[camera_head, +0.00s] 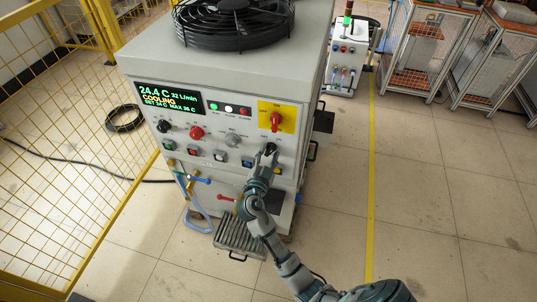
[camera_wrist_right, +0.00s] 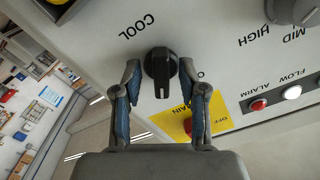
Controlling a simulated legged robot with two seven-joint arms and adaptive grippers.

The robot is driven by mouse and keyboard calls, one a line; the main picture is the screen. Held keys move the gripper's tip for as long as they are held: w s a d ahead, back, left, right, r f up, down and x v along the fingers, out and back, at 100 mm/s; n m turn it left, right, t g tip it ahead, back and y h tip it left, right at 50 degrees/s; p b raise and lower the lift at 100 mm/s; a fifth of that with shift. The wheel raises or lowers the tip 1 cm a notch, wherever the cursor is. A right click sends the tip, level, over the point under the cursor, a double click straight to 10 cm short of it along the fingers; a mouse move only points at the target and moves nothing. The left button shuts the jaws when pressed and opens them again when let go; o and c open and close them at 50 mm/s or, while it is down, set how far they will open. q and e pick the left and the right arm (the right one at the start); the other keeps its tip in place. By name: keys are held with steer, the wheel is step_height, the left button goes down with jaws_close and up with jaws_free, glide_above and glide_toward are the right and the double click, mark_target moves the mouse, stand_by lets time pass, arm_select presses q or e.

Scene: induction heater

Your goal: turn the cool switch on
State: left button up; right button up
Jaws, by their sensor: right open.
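The cool switch is a black rotary knob on the front panel of the grey machine; in the right wrist view the knob (camera_wrist_right: 161,72) has the word COOL beside it. In the head view the knob (camera_head: 270,148) sits below the yellow plate, partly hidden by my gripper. My right gripper (camera_head: 264,160) is at the panel in front of it. In the right wrist view my right gripper (camera_wrist_right: 160,88) is open, one blue-padded finger on each side of the knob, with visible gaps. My left gripper is in neither view.
A red main switch (camera_head: 276,121) on a yellow plate is just above. A grey knob (camera_head: 233,139) and a display (camera_head: 168,98) reading COOLING are left. A yellow mesh fence (camera_head: 75,130) stands left. Floor to the right (camera_head: 430,190) is clear.

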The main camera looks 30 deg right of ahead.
steer(key=shift+a, duration=0.1)
jaws_close()
steer(key=shift+r+n, duration=0.1)
steer(key=shift+n, duration=2)
jaws_free()
steer(key=v, duration=1.2)
